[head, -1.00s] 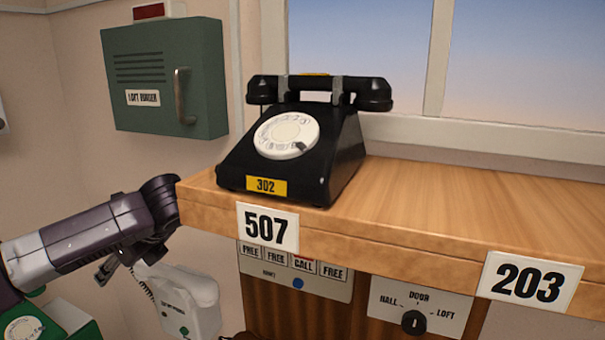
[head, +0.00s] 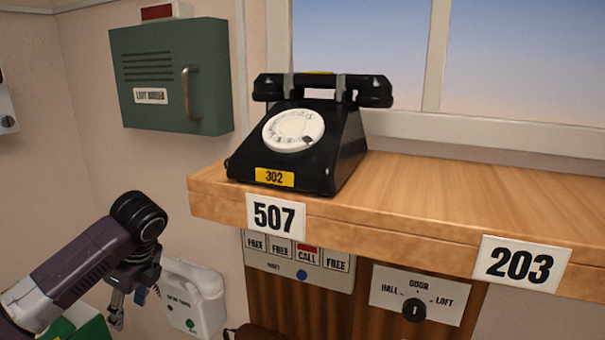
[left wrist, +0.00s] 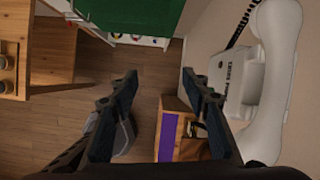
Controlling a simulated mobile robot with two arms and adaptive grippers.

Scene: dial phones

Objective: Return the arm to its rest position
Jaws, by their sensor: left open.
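My left gripper (head: 127,300) hangs down from the wrist at the lower left in the head view, left of the wooden shelf and apart from it. It is open and empty; the left wrist view (left wrist: 159,76) shows both fingers spread above the floor with nothing between them. The black dial phone (head: 310,145) with the 302 label stands on the shelf (head: 450,190), its handset resting on the cradle. My right gripper is not in view.
A white wall phone (head: 195,295) is just right of my left gripper; its handset (left wrist: 275,80) is at the right in the wrist view. A green wall box (head: 165,100) hangs above. A selector knob (head: 413,309) sits below the shelf. Open floor (left wrist: 80,115) lies beneath.

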